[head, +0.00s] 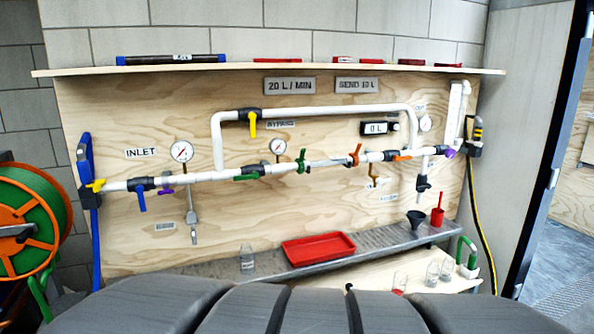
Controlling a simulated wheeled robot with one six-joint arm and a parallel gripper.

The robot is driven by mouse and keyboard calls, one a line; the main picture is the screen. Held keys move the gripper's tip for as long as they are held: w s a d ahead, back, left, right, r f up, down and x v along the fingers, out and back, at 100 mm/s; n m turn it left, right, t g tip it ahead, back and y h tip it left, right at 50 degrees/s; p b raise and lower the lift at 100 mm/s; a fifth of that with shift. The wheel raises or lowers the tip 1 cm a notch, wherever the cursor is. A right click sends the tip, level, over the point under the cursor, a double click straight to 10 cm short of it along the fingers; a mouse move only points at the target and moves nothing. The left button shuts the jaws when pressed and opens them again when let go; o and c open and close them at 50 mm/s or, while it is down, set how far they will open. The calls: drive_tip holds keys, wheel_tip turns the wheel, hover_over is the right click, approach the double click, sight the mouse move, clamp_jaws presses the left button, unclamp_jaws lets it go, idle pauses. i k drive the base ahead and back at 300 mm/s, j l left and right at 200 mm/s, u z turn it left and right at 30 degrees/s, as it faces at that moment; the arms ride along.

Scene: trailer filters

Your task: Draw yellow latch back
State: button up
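Several yellow parts show on the pipework in the head view. A small yellow lever (96,185) sits at the far left, where the blue hose meets the white inlet pipe. A yellow handle (252,122) hangs down from the black valve on the upper bypass pipe. A grey and yellow fitting (477,132) stands at the right end, above the yellow-black hose. Which of these is the latch I cannot tell, and the parts are too small to show a latch position. My gripper is not in view.
A metal ledge (215,268) runs below the board, with a red tray (318,248), a clear jar (247,258), a black funnel (415,219) and a red cup (437,216). A green hose reel (25,215) stands at left. Dark parts of mine fill the bottom.

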sight(98, 184)
drive_tip(key=u, duration=1.5)
